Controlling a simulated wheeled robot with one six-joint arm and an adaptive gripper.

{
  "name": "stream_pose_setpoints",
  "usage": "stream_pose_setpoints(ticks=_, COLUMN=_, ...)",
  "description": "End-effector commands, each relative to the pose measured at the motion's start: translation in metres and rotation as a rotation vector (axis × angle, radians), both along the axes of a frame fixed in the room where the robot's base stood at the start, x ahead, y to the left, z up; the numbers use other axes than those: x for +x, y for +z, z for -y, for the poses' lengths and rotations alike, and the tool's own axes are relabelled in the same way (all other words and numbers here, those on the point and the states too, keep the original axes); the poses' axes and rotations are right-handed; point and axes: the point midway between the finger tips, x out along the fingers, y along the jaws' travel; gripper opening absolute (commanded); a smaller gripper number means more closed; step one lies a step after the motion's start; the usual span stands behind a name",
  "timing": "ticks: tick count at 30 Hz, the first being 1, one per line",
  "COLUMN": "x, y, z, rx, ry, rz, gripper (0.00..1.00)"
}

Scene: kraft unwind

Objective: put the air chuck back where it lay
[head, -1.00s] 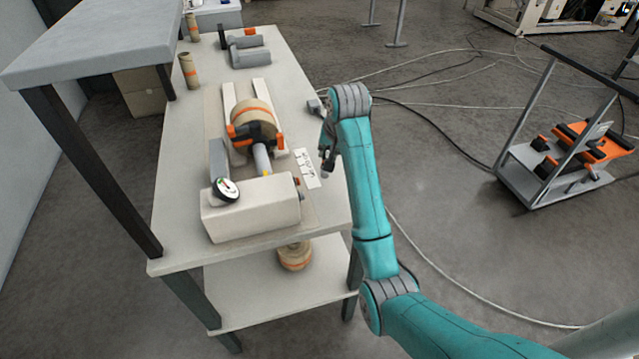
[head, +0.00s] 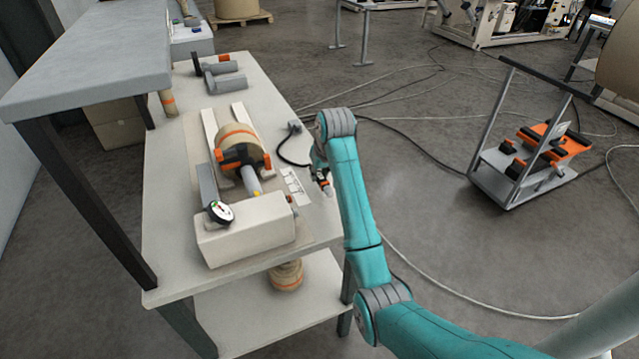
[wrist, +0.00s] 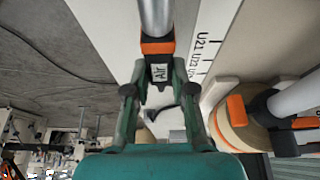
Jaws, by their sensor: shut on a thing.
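The air chuck (wrist: 158,47) shows in the wrist view as a grey tube with an orange and black collar and a block marked "Air". My gripper (wrist: 160,82) is shut on that block, with one finger on each side. In the head view my gripper (head: 321,172) is over the right edge of the bench (head: 270,92), right of the printed label strip (head: 294,186). The chuck's orange part (head: 328,190) shows just below the fingers. I cannot tell whether the chuck touches the bench top. A dark hose (head: 281,152) loops on the bench left of my gripper.
A kraft roll (head: 238,139) with an orange clamp sits left of the strip, behind a pale box (head: 245,232) with a round gauge (head: 219,213). Grey cylinders (head: 226,82) lie at the back. A shelf (head: 90,62) overhangs the left side. A cart (head: 512,170) stands right on open floor.

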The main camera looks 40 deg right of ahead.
Motion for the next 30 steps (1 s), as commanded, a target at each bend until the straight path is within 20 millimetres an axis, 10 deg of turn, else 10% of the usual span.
stream_pose_setpoints(ticks=20, x=0.000, y=-0.039, z=0.000, rx=0.000, ry=-0.001, rz=0.001, gripper=0.00)
stream_pose_setpoints(ticks=21, x=0.000, y=-0.039, z=0.000, rx=0.000, ry=-0.001, rz=0.001, gripper=0.29)
stream_pose_setpoints(ticks=24, x=0.000, y=-0.039, z=0.000, rx=0.000, ry=-0.001, rz=0.001, gripper=0.49)
stream_pose_setpoints(ticks=30, x=0.000, y=-0.039, z=0.000, rx=0.000, ry=-0.001, rz=0.001, gripper=0.49)
